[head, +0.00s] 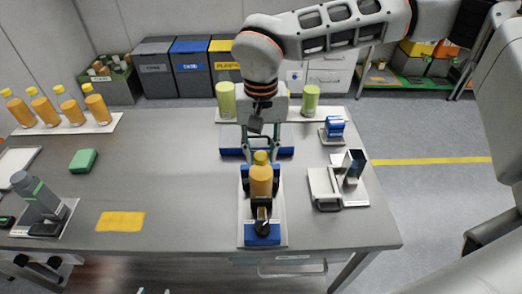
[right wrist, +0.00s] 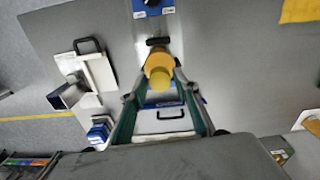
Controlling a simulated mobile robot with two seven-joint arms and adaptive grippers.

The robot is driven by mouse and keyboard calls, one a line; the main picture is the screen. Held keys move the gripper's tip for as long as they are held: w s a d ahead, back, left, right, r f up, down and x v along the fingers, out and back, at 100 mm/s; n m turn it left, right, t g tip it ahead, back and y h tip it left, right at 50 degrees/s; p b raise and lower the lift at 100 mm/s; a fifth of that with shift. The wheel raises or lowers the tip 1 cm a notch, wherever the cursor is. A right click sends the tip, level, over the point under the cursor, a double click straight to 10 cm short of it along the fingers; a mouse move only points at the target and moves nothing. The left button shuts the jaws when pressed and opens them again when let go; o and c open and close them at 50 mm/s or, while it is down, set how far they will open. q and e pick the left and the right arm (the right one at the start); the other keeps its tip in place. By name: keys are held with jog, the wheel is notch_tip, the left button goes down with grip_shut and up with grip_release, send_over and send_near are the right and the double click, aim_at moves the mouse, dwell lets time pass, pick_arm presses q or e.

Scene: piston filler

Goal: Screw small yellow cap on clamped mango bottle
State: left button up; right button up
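The orange mango bottle (head: 261,182) stands upright in a clamp fixture (head: 262,234) with a blue base near the table's front right. A small yellow cap (head: 261,157) sits at the top of the bottle; from above it also shows in the right wrist view (right wrist: 159,76). My right gripper (head: 261,160) reaches down from behind, its two fingertips on either side of the cap with visible gaps, so it looks open. Whether a finger touches the cap is unclear. Only two small tips, perhaps of my left gripper, show at the bottom edge of the head view.
A stand with a square metal tube (head: 354,163) is right of the clamp, with a blue block (head: 335,126) behind it. Capped orange bottles (head: 70,107) stand on a board at left. Green containers (head: 310,98) stand behind.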

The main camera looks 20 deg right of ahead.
grip_shut()
jog(key=shift+f+m+b, duration=0.1)
jog(key=shift+m+b, duration=0.55)
jog(key=shift+m, duration=0.15)
jog(key=m+b, duration=0.2)
jog(key=m, duration=0.2)
jog(key=shift+m+b, duration=0.6)
jog(key=shift+m, duration=0.5)
jog(key=m+b, duration=0.1)
jog(key=m, duration=0.2)
jog(key=shift+m+b, duration=0.35)
jog(key=shift+m, duration=0.05)
jog(key=m, duration=0.2)
jog(key=shift+m+b, duration=0.3)
jog(key=shift+b, duration=0.1)
jog(key=shift+m, duration=0.4)
